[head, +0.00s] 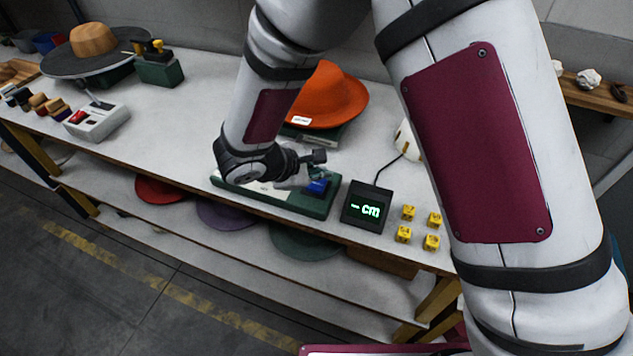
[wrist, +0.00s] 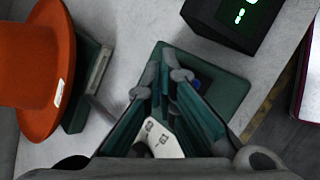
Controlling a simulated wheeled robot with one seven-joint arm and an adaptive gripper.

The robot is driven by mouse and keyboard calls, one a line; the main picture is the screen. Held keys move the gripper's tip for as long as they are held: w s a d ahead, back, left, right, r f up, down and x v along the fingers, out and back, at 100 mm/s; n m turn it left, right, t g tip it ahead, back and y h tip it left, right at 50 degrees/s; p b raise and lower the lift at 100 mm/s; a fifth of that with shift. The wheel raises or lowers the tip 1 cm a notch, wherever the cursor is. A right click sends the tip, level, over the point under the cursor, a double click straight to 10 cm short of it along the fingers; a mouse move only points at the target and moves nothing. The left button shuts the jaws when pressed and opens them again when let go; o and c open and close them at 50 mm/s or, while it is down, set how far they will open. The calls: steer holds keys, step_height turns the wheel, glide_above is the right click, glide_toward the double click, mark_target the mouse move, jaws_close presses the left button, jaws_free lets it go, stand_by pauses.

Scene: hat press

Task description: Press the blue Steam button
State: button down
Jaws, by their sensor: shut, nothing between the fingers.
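The blue Steam button (head: 318,187) sits near the right end of a long green control panel (head: 325,207) at the table's front edge. In the wrist view only a small blue patch of the button (wrist: 197,84) shows; my right finger hides much of it. My gripper (head: 303,172) hangs over the panel, close to the button in the head view. In the wrist view my gripper (wrist: 168,82) is shut and empty, with its fingers pointing toward the panel. I cannot tell whether a fingertip touches the button.
A black display (head: 367,205) with green digits stands right of the panel. Several yellow cubes (head: 404,234) lie beyond it. An orange hat (head: 330,97) rests on a green stand behind. A white box with a red button (head: 97,122) is further left. Bare table lies between them.

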mark_target(319, 185)
steer(key=shift+f, duration=0.2)
stand_by(0.6)
steer(key=shift+f+b, duration=0.25)
steer(key=shift+b, duration=0.2)
steer(key=shift+f+b, duration=0.4)
steer(key=shift+f, duration=0.1)
stand_by(0.7)
steer(key=shift+r, duration=0.1)
steer(key=shift+r+p, duration=0.35)
steer(key=shift+r, duration=0.5)
steer(key=shift+r+p, duration=1.15)
steer(key=shift+r, duration=1.35)
